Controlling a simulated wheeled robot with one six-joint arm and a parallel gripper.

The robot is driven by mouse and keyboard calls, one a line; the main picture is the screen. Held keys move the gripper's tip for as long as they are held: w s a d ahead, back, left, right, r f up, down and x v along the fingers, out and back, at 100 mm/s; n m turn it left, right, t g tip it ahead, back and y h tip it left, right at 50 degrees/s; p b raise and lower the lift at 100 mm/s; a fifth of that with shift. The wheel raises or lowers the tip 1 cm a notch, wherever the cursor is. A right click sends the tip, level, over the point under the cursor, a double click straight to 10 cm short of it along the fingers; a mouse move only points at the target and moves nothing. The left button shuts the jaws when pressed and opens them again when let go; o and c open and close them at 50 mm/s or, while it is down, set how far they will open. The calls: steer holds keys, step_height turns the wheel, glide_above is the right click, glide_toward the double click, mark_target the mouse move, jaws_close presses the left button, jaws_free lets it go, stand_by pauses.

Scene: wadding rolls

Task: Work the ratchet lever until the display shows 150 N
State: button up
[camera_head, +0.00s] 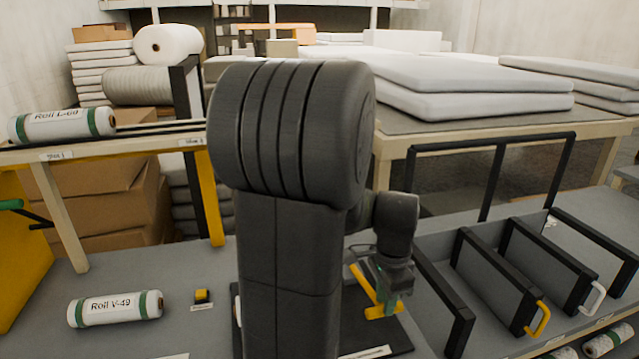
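My gripper (388,297) is at the end of my arm, right of centre, over a dark board (400,338) on the grey worktop. A yellow bar-shaped part (363,283), which may be the ratchet lever, slants down beside the gripper, with a short yellow piece at its lower end. The gripper overlaps this part in the picture; I cannot tell whether it touches or grips it. The finger opening is too small and covered to judge. My own arm hides much of the board. I see no display or reading in newtons.
Black-framed dividers (545,262) with yellow and white handles stand right of the gripper. White slabs (470,75) lie behind.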

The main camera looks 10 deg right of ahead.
steer(key=shift+s+f, duration=0.2)
steer(key=shift+f, duration=0.25)
steer(key=shift+r, duration=0.15)
steer(key=w+r+p, duration=0.3)
steer(key=r+p, duration=0.5)
steer(key=r, duration=0.2)
steer(key=shift+a+p, duration=0.15)
steer(key=shift+p, duration=0.2)
steer(key=shift+w, duration=0.1)
step_height(320, 180, up, 6)
steer(key=p, duration=0.5)
stand_by(0.3)
steer(key=shift+f, duration=0.1)
